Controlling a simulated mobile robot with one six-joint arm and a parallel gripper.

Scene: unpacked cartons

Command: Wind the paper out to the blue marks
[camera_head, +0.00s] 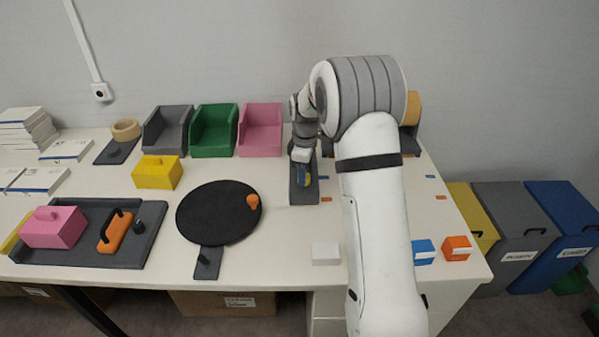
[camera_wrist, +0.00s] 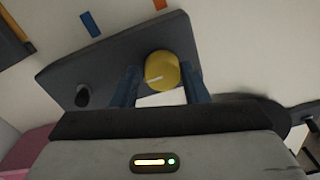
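A dark grey plate (camera_head: 304,193) lies on the table below my gripper; it also fills the upper middle of the wrist view (camera_wrist: 75,62). A round yellow knob (camera_wrist: 161,71) stands on it, with a black peg (camera_wrist: 82,96) near one end. My gripper (camera_wrist: 160,74) has its two blue fingers apart, one on each side of the knob. I cannot tell whether both fingers press on it. In the head view my gripper (camera_head: 304,177) points down over the plate. Blue marks (camera_head: 323,177) (camera_head: 430,177) are on the table. I cannot make out the paper.
Orange marks (camera_head: 326,199) (camera_head: 441,197) lie near the blue ones. A pink bin (camera_head: 261,131) stands behind, left of my gripper. A black turntable (camera_head: 217,212) is further left. A white block (camera_head: 325,253) is in front. My arm hides part of the table's right side.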

